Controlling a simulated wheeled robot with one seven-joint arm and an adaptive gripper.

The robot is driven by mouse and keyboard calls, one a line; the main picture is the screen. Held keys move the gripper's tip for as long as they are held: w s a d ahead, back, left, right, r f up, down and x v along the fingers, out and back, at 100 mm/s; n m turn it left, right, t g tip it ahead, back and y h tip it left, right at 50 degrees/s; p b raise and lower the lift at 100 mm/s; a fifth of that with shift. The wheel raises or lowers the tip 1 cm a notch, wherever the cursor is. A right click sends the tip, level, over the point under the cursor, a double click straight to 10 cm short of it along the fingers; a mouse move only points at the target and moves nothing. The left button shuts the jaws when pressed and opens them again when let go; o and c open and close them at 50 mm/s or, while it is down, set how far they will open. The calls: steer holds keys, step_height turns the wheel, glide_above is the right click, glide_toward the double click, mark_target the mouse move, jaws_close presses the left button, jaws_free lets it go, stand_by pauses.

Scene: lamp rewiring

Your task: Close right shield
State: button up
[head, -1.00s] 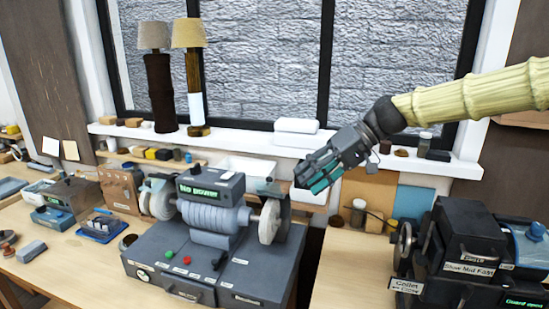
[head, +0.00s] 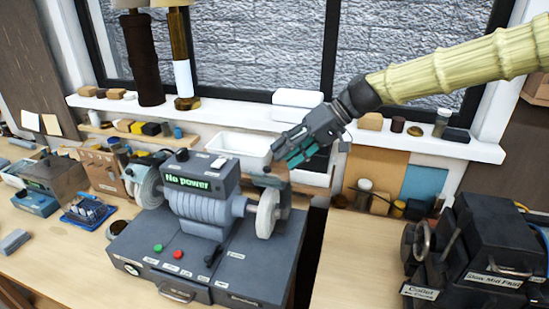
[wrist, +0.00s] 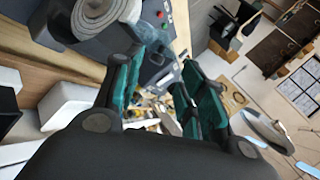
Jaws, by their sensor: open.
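The grey bench grinder (head: 200,255) stands on the wooden bench with a "No power" display (head: 186,183). Its right grinding wheel (head: 265,213) is pale and largely exposed on the side facing me. The dark right shield (head: 268,181) shows at the top of that wheel, partly behind it; its exact angle is hard to tell. My gripper (head: 284,162), with teal finger pads, is open and empty just above and beyond the shield. I cannot tell whether it touches the shield. In the wrist view, the open fingers (wrist: 160,78) have nothing clearly between them.
The left wheel (head: 146,186) is at the grinder's other end. A white bin (head: 240,148) stands behind the grinder, below the windowsill. Two lamps (head: 183,70) stand on the sill. A dark machine (head: 485,240) is on the right bench, past a gap. Bare bench lies between (head: 350,250).

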mark_target(270, 168)
steer(key=a+f, duration=0.1)
steer(key=a+f+p, duration=0.1)
steer(key=shift+w+a+f, duration=0.15)
steer(key=shift+w+f, duration=0.15)
steer(key=shift+w, duration=0.1)
steer(key=shift+s+a+f, duration=0.1)
steer(key=shift+s+a, duration=0.3)
steer(key=shift+s, duration=0.15)
steer(key=shift+a+f, duration=0.15)
steer(key=shift+w+f, duration=0.25)
steer(key=shift+w, duration=0.2)
steer(key=shift+s+r, duration=0.1)
steer(key=shift+s, duration=0.1)
steer(key=shift+c, duration=0.8)
steer(key=shift+s, duration=0.1)
jaws_close()
